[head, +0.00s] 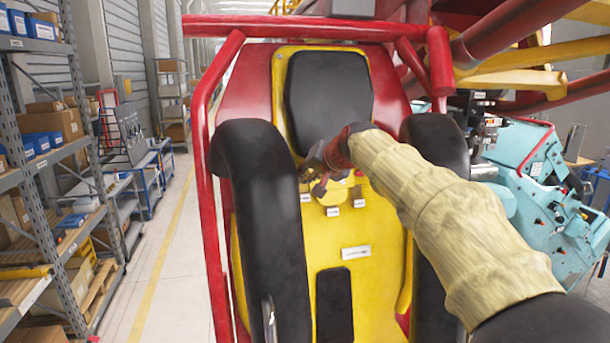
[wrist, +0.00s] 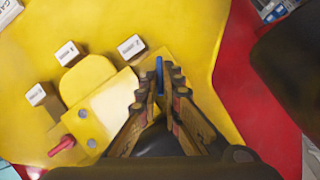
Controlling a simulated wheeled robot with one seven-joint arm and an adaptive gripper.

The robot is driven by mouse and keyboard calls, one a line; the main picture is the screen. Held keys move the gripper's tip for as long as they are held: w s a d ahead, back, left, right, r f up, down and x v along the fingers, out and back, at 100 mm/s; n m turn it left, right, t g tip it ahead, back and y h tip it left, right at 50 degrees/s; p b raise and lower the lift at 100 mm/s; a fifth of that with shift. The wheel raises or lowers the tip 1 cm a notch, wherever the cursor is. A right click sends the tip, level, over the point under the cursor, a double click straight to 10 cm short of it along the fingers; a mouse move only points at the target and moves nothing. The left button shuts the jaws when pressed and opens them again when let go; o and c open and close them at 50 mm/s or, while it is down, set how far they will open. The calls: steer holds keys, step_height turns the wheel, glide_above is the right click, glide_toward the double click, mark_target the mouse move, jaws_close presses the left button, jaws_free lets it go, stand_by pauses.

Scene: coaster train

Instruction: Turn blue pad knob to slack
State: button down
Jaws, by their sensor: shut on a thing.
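The blue pad knob (wrist: 159,72) shows in the wrist view as a thin blue piece between my fingertips. My gripper (wrist: 160,90) is shut on it, at one edge of a yellow block (wrist: 103,103). In the head view my gripper (head: 318,170) reaches the yellow block below the black headrest. The knob cannot be made out there. Small white labels (wrist: 131,46) stand around the block in the wrist view; their print is too small to read surely. My fingers hide part of the block, and I cannot tell which label the knob points to.
A red peg (wrist: 62,146) sticks out of the block's other side. Black padded restraints (head: 262,215) flank the yellow seat back (head: 370,285). A red tube frame (head: 203,150) surrounds the seat. Shelving (head: 60,190) stands left, beyond an open aisle; a teal machine (head: 535,170) stands right.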

steer(key=shift+a+n+h, duration=0.15)
steer(key=shift+n+h, duration=0.35)
steer(key=shift+n, duration=0.4)
steer(key=shift+f, duration=0.1)
steer(key=c, duration=2)
jaws_free()
steer(key=v, duration=1.2)
